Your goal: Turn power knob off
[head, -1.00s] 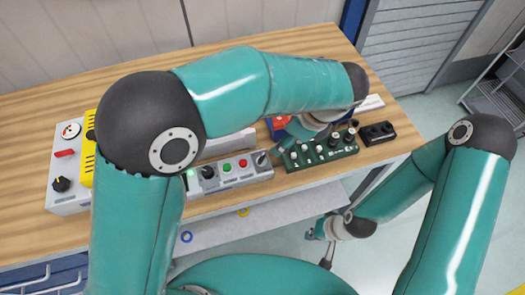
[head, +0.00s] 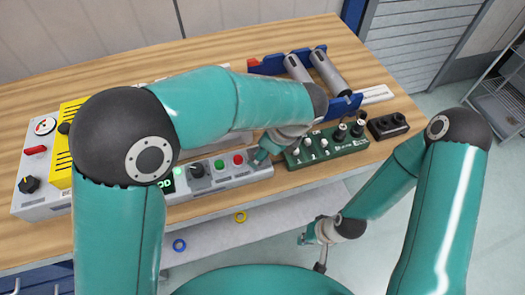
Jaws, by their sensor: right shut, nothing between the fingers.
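One black knob (head: 197,169) is on the grey control panel (head: 235,178), beside a green and a red button. Another black knob (head: 28,184) is on the grey box at the far left. My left gripper (head: 259,158) points down at the right end of the grey panel, right of the red button. It hides the lever there; I cannot tell whether it touches it or how its fingers stand. My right gripper (head: 306,238) is shut and empty, low in front of the bench.
A green panel (head: 330,148) with several switches and knobs lies just right of my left gripper. A black socket block (head: 388,125) sits beyond it. A blue rack (head: 268,65) with grey cylinders stands behind. My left arm covers the bench middle.

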